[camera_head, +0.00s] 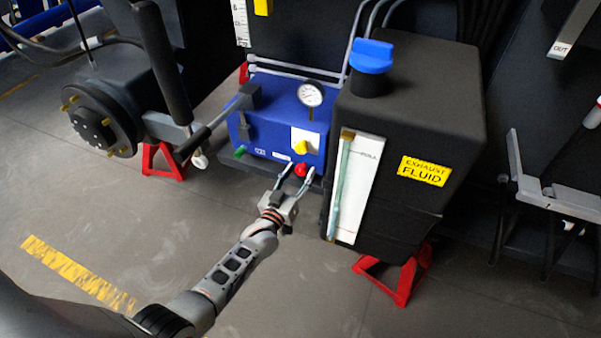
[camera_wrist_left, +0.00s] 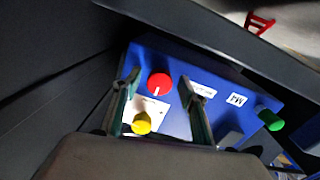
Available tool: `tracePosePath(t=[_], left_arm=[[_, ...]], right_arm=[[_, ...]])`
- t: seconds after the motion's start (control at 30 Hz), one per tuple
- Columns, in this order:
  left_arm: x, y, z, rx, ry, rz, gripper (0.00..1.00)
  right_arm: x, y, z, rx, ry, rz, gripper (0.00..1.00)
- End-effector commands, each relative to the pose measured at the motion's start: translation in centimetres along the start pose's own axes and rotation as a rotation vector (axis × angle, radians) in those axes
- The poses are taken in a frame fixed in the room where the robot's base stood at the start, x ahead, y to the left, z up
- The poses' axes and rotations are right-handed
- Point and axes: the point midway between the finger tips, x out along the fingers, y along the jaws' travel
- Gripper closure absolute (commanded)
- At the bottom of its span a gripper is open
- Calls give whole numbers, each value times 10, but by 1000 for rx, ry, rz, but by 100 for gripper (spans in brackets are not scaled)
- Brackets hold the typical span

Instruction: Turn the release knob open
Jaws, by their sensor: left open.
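A blue hydraulic box (camera_head: 262,117) carries a red knob (camera_head: 300,170), a yellow knob (camera_head: 301,147) and a green knob (camera_head: 239,152). I cannot read which one is the release knob. My left gripper (camera_head: 299,170) is open, with its fingertips on either side of the red knob. In the left wrist view the red knob (camera_wrist_left: 159,83), with a white mark, appears between the open fingertips (camera_wrist_left: 159,79). The yellow knob (camera_wrist_left: 141,124) and green knob (camera_wrist_left: 272,119) also show there. Contact with the red knob cannot be told. My right gripper is out of view.
A black exhaust fluid tank (camera_head: 440,120) with a blue cap (camera_head: 371,56) stands close right of the gripper. A gauge (camera_head: 311,94) tops the blue box. A lever (camera_head: 207,134) juts out at left. Red stands (camera_head: 399,279) rest on the floor. The front floor is open.

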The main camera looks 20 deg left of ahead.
Motion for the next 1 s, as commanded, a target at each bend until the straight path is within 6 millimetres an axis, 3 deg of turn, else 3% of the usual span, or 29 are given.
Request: tracePosePath(t=[0.3, 0.47, 1.0], left_arm=[[3, 0, -1, 0, 1, 0, 57], [3, 0, -1, 0, 1, 0, 96], [3, 0, -1, -119, 4, 1, 96]], right_arm=[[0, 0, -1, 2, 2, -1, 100], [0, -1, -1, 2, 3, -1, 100], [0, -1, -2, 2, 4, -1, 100]])
